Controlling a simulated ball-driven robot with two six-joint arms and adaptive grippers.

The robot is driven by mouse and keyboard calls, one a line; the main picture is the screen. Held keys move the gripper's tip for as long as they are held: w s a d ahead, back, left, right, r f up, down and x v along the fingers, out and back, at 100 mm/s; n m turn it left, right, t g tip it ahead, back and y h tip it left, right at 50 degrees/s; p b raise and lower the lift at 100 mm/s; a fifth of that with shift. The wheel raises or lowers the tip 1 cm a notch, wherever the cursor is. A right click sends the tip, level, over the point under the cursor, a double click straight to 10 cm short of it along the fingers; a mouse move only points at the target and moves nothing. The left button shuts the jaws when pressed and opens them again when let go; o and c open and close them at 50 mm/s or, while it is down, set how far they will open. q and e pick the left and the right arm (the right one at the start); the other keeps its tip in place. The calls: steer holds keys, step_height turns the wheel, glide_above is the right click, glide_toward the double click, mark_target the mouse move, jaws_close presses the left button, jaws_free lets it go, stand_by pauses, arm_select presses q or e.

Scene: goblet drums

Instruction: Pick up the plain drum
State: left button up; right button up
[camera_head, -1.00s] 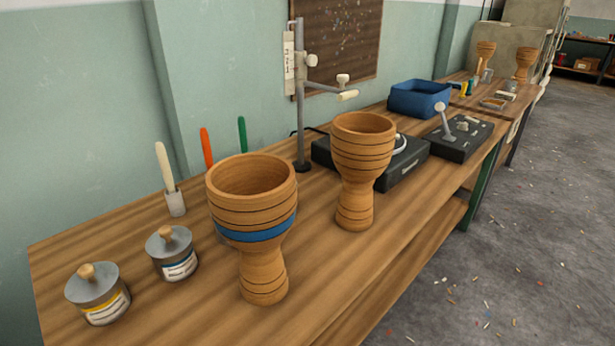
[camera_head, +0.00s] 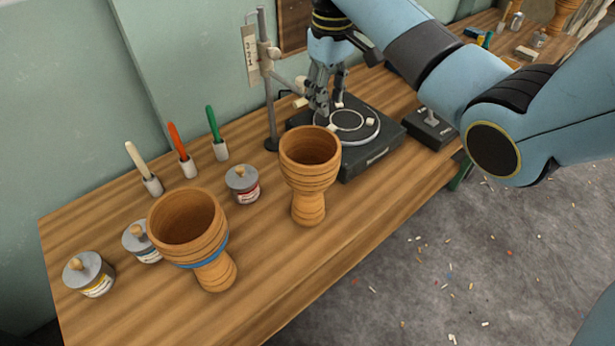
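The plain drum (camera_head: 309,176) is a wooden goblet shape with thin dark rings and no coloured band. It stands upright on the workbench, right of the banded drum (camera_head: 190,233), which has a blue stripe. My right gripper (camera_head: 329,106) points down over the black turntable unit, behind the plain drum and apart from it. Its fingers look spread with a gap between them and nothing held. My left gripper is not in view.
The black turntable unit (camera_head: 378,150) and a grey stand (camera_head: 268,90) are behind the plain drum. Paint tins (camera_head: 243,184) and brushes in holders (camera_head: 181,150) line the left side. The bench (camera_head: 290,275) is clear in front of the drums.

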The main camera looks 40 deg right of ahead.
mark_target(327, 133)
steer(key=f, duration=1)
steer(key=shift+w+d+f, duration=0.15)
steer(key=shift+w+d, duration=0.05)
steer(key=shift+d, duration=0.2)
jaws_close()
